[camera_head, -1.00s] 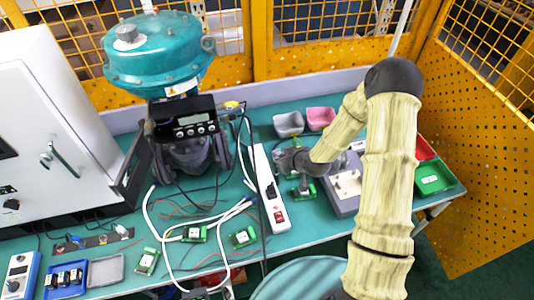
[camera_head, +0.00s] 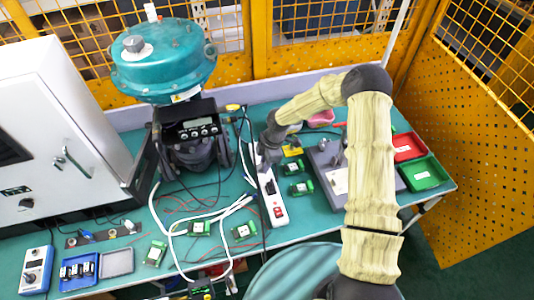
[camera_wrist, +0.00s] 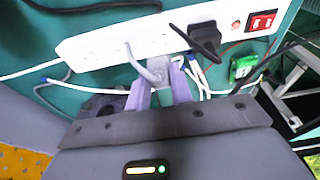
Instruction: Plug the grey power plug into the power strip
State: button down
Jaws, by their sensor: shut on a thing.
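The white power strip (camera_head: 277,207) lies lengthwise on the green table, and it crosses the top of the wrist view (camera_wrist: 95,45). A black plug (camera_wrist: 203,40) sits in it near the red switch (camera_wrist: 262,21). My gripper (camera_wrist: 158,88) is shut on the grey power plug (camera_wrist: 156,70), whose grey cable bends up over the strip's face. The plug is at the strip's near edge in the wrist view; I cannot tell whether it touches a socket. In the head view my gripper (camera_head: 268,150) is at the strip's far end, and the plug is hidden.
The valve positioner (camera_head: 190,130) with its teal dome stands left of the strip. White cables (camera_head: 205,218) and small green boards (camera_head: 245,231) lie around it. A grey box (camera_head: 325,165), a red bin (camera_head: 408,147) and a green bin (camera_head: 425,174) are to the right.

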jog(key=n, duration=0.1)
jog(key=n+h+p, duration=0.1)
jog(key=n, duration=0.1)
jog(key=s+a+r+n+h+p, duration=0.1)
jog(key=n, duration=0.1)
jog(key=shift+t, duration=0.3)
jog(key=n, duration=0.1)
jog(key=n+t+p, duration=0.1)
jog(key=n, duration=0.1)
jog(key=n+h+p, duration=0.1)
jog(key=n, duration=0.1)
jog(key=shift+s+r+t, duration=0.3)
jog(key=shift+s, duration=0.05)
jog(key=r+n+t+p, duration=0.1)
jog(key=n, duration=0.1)
jog(key=d+r+n+t+y+p, duration=0.1)
jog(key=n, duration=0.2)
jog(key=r+n+y+p, duration=0.1)
jog(key=n, duration=0.1)
jog(key=shift+w+d+n+t+p, duration=0.2)
jog(key=shift+d+n+t+p, duration=0.1)
jog(key=shift+n+t, duration=0.1)
jog(key=shift+f, duration=0.1)
jog(key=shift+f+b, duration=2.95)
jog(key=shift+f, duration=0.85)
jog(key=shift+f+b, duration=0.1)
jog(key=shift+b, duration=0.4)
